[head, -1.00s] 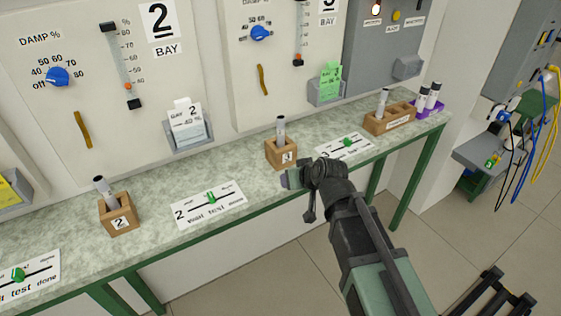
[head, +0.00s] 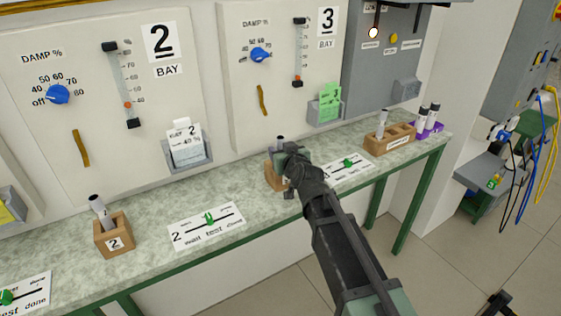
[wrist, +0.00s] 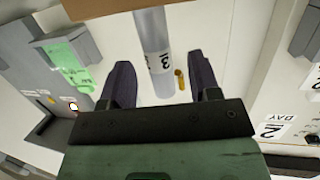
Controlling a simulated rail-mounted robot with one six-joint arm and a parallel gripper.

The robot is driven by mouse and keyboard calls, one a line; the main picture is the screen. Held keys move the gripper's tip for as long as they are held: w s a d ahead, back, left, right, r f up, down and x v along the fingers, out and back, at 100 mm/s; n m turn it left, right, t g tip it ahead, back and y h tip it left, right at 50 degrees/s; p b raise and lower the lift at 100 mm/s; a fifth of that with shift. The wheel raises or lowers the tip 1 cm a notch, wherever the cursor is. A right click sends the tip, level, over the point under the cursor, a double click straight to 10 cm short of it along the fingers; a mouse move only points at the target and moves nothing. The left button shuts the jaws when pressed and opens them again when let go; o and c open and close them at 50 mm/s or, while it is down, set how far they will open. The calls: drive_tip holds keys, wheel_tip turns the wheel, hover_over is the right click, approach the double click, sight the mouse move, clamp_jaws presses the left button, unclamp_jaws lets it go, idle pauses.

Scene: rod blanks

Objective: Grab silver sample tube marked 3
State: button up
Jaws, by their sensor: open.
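The silver tube marked 3 (wrist: 153,45) stands in a small wooden block (wrist: 100,8), which shows as a brown strip at the top of the wrist view. In the head view only the tube's dark top (head: 280,139) and part of its block (head: 272,178) show behind my gripper (head: 286,160). In the wrist view my gripper's (wrist: 158,64) two dark fingers are wide apart. The tube appears between them, with a visible gap on each side. Whether the fingertips reach fully past the tube is hard to tell.
A tube in block 2 (head: 113,238) stands at left on the bench (head: 150,210). A rack (head: 390,137) with one tube and a purple holder (head: 430,128) with tubes are at right. Slider cards (head: 207,225) lie flat. The panel wall (head: 215,100) rises behind.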

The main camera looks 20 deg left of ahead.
drive_tip(key=x, duration=0.4)
drive_tip(key=shift+w+a+f+b, duration=0.1)
drive_tip(key=shift+b, duration=0.2)
drive_tip(key=c, duration=1)
wheel_tip(320, 180, up, 20)
drive_tip(key=p, duration=2)
